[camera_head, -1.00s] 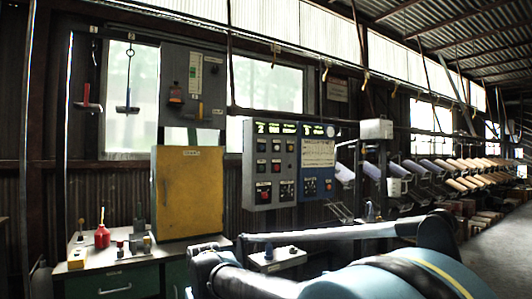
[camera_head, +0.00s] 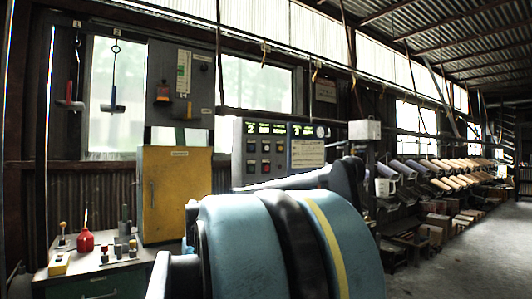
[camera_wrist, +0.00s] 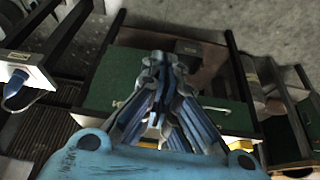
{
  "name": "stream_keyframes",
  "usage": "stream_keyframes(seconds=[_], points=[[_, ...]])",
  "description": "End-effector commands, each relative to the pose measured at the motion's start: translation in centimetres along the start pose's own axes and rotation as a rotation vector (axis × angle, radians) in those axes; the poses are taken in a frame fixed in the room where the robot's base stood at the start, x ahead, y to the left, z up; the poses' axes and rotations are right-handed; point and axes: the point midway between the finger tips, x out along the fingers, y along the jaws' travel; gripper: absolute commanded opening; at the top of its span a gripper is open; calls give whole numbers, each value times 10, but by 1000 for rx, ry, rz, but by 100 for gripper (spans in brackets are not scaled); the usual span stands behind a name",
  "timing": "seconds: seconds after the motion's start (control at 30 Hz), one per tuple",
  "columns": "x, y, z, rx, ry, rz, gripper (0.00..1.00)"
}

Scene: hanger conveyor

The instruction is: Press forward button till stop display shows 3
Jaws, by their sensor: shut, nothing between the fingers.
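The grey control panel (camera_head: 238,160) stands on the wall in the head view. Its two small green displays (camera_head: 265,128) are lit; the digits look like 2 but are too small to read surely. Several buttons (camera_head: 266,147) show beneath the left display. My blue arm covers the panel's lower part, so I cannot tell which button is the forward one. In the wrist view my gripper (camera_wrist: 162,60) is shut and empty, above a green drawer cabinet (camera_wrist: 222,92), touching no button that I can see. My gripper does not show clearly in the head view.
A white box with a blue part (camera_wrist: 22,72) is at left in the wrist view. Hanging tools (camera_head: 71,95) are at far left. Open floor (camera_head: 490,240) lies at right.

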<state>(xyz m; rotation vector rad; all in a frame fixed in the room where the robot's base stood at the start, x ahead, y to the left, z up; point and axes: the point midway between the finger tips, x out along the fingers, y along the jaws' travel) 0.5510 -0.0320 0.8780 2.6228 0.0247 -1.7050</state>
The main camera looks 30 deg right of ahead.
Motion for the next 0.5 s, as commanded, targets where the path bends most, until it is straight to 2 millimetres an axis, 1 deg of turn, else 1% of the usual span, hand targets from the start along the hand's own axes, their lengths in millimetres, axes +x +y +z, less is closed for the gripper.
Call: stream_keyframes(seconds=[0.03, 0.07, 0.1, 0.17, 0.2, 0.27, 0.3, 0.37, 0.4, 0.47, 0.5], points=[[-10, 12, -26, 7, 34, 10, 0], [-16, 18, -41, 9, 55, 15, 0], [-24, 28, -60, 9, 84, 23, 0], [-35, 43, -88, 10, 127, 39, 0], [-43, 54, -107, 11, 155, 49, 0], [-54, 72, -134, 12, 197, 70, 0], [-62, 84, -151, 12, 224, 83, 0], [-74, 104, -176, 13, 263, 108, 0], [-82, 118, -192, 14, 289, 125, 0], [-95, 140, -215, 15, 326, 154, 0], [-103, 155, -229, 17, 350, 174, 0]])
